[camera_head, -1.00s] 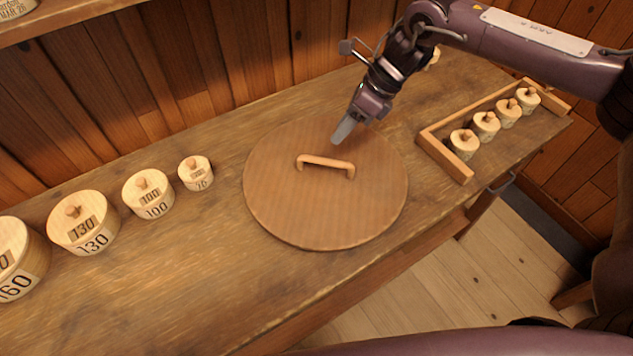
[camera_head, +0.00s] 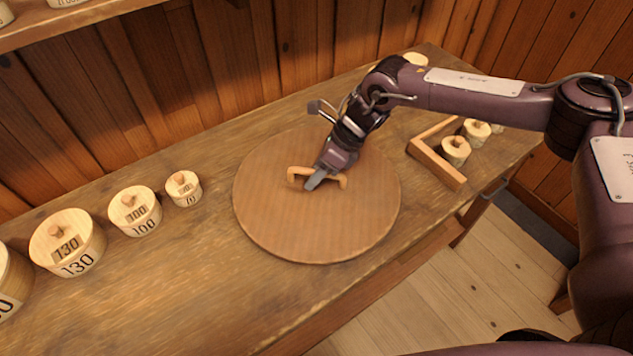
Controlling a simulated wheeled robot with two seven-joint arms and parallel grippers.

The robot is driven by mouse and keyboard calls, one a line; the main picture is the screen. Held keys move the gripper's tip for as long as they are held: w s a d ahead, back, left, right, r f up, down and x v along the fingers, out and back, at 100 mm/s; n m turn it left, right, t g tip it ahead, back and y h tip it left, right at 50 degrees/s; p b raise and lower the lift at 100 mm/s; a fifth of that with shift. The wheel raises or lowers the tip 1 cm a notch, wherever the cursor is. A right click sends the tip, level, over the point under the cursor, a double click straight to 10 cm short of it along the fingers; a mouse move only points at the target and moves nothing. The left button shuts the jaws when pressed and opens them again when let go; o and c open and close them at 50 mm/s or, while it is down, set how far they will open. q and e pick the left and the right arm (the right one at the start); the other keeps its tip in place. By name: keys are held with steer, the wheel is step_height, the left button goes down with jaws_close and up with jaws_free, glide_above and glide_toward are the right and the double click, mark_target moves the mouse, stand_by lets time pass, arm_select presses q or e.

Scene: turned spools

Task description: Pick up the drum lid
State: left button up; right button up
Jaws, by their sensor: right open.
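The drum lid (camera_head: 290,228) is a large round brown wooden disc lying flat on the bench. A lighter wooden bar handle (camera_head: 298,173) stands across its middle. My right gripper (camera_head: 315,181) is at the handle, with its fingertips over the middle of the bar and pointing down to the left. It is open, and the fingers hide part of the bar. Whether the bar sits between the fingers cannot be told. My left gripper is not in view.
Lidded turned pots, marked 130 (camera_head: 70,243) and 100 (camera_head: 135,212) among others, stand in a row left of the lid. A plank wall bounds the back.

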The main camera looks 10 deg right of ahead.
steer(key=shift+f, duration=0.1)
steer(key=shift+c, duration=0.4)
jaws_close()
stand_by(0.8)
steer(key=shift+w, duration=0.1)
